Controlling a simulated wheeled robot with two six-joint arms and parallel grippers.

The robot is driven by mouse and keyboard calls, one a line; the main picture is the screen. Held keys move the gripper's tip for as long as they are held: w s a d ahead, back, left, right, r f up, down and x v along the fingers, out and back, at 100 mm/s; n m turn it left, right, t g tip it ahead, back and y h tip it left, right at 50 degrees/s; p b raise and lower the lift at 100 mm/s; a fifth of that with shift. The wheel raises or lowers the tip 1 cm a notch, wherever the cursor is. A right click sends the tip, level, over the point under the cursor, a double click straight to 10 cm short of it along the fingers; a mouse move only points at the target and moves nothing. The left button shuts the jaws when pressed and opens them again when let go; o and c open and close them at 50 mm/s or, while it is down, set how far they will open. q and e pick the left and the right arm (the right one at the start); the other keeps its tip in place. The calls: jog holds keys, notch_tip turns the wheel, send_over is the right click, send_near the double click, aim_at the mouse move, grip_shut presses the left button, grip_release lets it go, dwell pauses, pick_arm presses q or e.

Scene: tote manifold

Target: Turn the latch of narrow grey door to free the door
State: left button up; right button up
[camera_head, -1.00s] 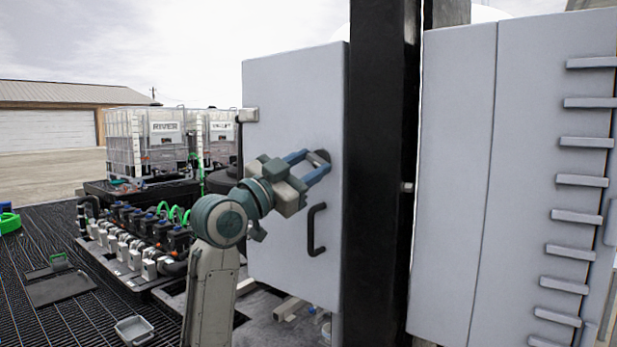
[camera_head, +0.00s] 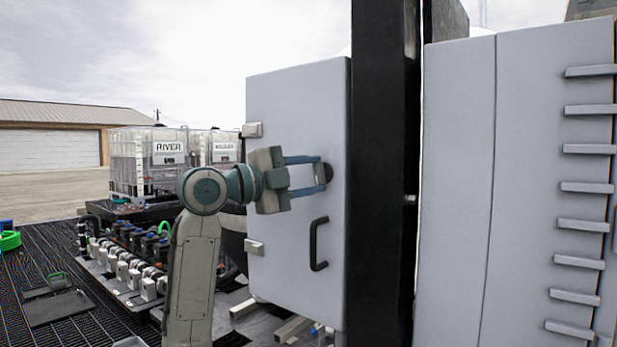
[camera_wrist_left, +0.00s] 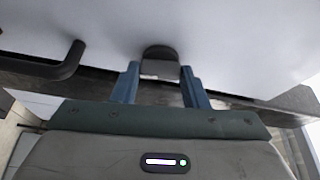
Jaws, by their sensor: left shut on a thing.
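The narrow grey door (camera_head: 285,110) stands closed at the middle of the head view. Its dark latch (camera_head: 328,172) sits near the door's right edge, above a black bar handle (camera_head: 317,245). My left gripper (camera_head: 319,173) reaches in from the left with its blue fingers one above the other, shut on the latch. In the left wrist view the latch (camera_wrist_left: 160,66) is between the two blue fingertips, and part of the handle (camera_wrist_left: 68,62) shows at left. The fingers partly hide the latch in the head view. My right gripper is not in view.
A black post (camera_head: 378,200) stands just right of the door. A wider grey cabinet (camera_head: 455,180) with several ledges is further right. Two hinges mark the door's left edge. White totes (camera_head: 145,165) and a manifold (camera_head: 125,250) stand at left.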

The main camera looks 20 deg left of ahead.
pick_arm(q)
jog(key=shift+m, duration=1)
jog(key=shift+g, duration=0.4)
jog(key=shift+y, duration=0.3)
jog(key=o, duration=1)
jog(key=shift+a, duration=0.1)
